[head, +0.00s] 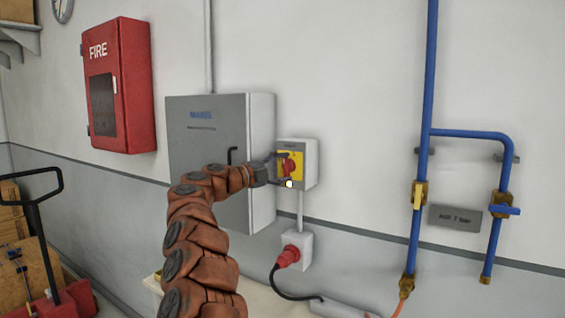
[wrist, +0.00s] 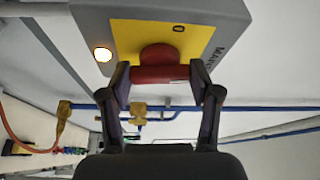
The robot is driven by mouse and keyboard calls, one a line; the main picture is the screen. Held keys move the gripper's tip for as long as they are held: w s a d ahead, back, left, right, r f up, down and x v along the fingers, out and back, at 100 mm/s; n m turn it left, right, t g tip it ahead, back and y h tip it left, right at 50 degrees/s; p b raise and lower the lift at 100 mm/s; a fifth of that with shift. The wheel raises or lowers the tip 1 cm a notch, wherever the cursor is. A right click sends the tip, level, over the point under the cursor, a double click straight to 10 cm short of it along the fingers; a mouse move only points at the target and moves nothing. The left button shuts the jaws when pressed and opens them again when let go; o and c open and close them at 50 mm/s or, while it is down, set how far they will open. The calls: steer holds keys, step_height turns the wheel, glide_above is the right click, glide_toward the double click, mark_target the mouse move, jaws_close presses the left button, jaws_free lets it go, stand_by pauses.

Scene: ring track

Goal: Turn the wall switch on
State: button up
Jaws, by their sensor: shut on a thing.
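The wall switch is a grey box (head: 311,165) with a yellow plate (head: 298,158) and a red rotary knob (head: 290,168). In the wrist view, the red knob (wrist: 158,66) sits between the two fingers of my gripper (wrist: 162,80), with its bar lying across from one finger to the other. My gripper (head: 283,169) is shut on the knob. An "O" mark shows on the yellow plate (wrist: 190,42). A small round lamp (wrist: 103,54) beside the plate glows pale; it also shows in the head view (head: 289,184). My fingers partly hide the knob in the head view.
A grey cabinet (head: 207,135) stands left of the switch, with a handle near my arm. Below the switch is a socket with a red plug (head: 288,257) and black cable. Blue pipes (head: 427,90) run at right. A red fire box (head: 118,85) hangs at left.

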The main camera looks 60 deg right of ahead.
steer(key=shift+r+m+p, duration=0.1)
steer(key=shift+m+p, duration=0.35)
steer(key=shift+m, duration=0.15)
steer(key=o, duration=1.1)
steer(key=shift+o, duration=0.2)
steer(key=shift+w+a, duration=0.1)
steer(key=v, duration=1.1)
steer(key=shift+a+r, duration=0.25)
steer(key=shift+a, duration=0.15)
